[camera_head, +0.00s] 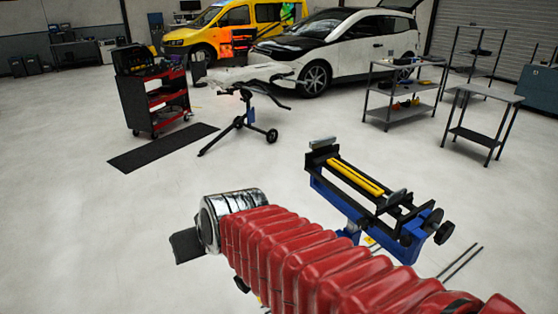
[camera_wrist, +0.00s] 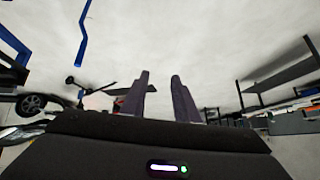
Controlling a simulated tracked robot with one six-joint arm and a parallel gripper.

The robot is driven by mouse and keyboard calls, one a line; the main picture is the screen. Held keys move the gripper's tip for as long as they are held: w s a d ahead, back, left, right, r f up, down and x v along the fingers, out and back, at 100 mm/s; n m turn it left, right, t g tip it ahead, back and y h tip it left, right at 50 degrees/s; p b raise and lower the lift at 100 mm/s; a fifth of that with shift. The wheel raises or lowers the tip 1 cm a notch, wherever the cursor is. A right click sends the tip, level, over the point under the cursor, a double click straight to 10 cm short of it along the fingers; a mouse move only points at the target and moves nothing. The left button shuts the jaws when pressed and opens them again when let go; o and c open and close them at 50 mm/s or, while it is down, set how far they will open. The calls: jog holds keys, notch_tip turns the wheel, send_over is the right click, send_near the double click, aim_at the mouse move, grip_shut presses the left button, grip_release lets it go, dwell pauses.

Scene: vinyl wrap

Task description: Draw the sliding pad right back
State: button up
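A blue and black stand (camera_head: 358,208) with two yellow bars (camera_head: 355,178) along its top stands right of my arm in the head view. A grey pad-like block (camera_head: 322,143) sits at its far left end, and a greyish rounded piece (camera_head: 396,196) sits near its right end. I cannot tell which of them is the sliding pad. My gripper shows in the wrist view (camera_wrist: 160,80) with two dark fingers apart and nothing between them. In the head view its dark end (camera_head: 187,246) is left of the stand, clear of it; its fingers are mostly hidden.
My red-sleeved arm covers the lower middle of the head view. A tripod work stand (camera_head: 245,118), a red tool cart (camera_head: 155,98) and a black mat (camera_head: 162,147) are beyond. Metal shelves (camera_head: 402,100) and a table (camera_head: 484,98) stand right. Open floor lies between.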

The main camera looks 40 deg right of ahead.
jog(key=s+a+f+n+g, duration=0.1)
jog(key=s+a+g, duration=0.1)
jog(key=s, duration=0.9)
jog(key=shift+s+a+f+n+g, duration=0.2)
jog(key=shift+f+n+g, duration=0.1)
jog(key=shift+f, duration=0.05)
